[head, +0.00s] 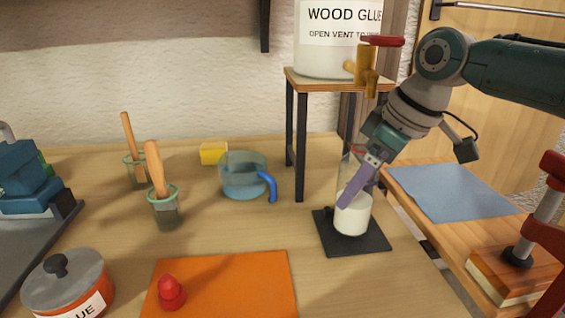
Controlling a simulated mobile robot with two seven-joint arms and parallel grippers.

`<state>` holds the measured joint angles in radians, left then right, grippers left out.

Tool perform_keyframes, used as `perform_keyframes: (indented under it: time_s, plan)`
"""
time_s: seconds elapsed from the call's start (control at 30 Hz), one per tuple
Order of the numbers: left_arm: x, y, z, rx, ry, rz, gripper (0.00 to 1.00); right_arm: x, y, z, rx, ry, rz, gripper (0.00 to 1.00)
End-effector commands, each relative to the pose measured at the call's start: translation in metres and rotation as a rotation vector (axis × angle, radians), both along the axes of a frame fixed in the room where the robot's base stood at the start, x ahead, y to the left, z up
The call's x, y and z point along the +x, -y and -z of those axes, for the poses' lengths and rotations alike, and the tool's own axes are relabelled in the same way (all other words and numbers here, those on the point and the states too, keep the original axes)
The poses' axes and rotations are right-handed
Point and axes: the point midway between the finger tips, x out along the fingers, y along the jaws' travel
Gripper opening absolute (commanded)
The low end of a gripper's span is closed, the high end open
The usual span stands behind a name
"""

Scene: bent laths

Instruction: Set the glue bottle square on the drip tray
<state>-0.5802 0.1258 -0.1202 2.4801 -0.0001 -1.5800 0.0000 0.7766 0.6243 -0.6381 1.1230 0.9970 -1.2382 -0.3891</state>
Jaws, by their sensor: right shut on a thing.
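The glue bottle (352,219) is clear with white glue in its lower part. It stands about upright over the middle of the dark square drip tray (330,245); whether its base touches the tray I cannot tell for sure. My right gripper (354,190) reaches down from the upper right and is shut on the bottle, hiding part of its side. My left gripper is not in view.
A stand (294,78) behind the tray carries a large wood glue container (330,50) with a tap (367,75). A measuring jug (243,178), brush jars (165,212), a glue pot (62,282) and an orange mat (240,280) with a red cap (171,292) lie left.

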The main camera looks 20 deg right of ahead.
Motion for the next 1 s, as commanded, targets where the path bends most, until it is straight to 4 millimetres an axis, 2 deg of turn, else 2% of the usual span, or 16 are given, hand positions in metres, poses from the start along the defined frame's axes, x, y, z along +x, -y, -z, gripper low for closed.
perform_keyframes:
  time_s: [0.33,0.37,0.53,0.57,0.83,1.0]
  plan:
    - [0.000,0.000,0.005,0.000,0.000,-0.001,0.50,0.000,0.000,0.007,0.001,0.002,0.001,0.00]
    - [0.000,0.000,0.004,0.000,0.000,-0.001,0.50,0.000,0.000,0.006,0.001,0.002,0.001,0.78]
    - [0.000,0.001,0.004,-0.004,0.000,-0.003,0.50,0.000,0.000,0.006,0.001,0.001,0.000,0.97]
    - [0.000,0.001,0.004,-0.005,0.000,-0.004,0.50,0.000,0.000,0.006,0.001,0.001,0.000,1.00]
    - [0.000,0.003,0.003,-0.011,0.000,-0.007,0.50,-0.001,0.001,0.005,-0.001,-0.001,0.000,1.00]
    - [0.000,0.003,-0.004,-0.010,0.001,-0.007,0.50,-0.006,0.005,-0.015,-0.002,0.003,0.000,1.00]
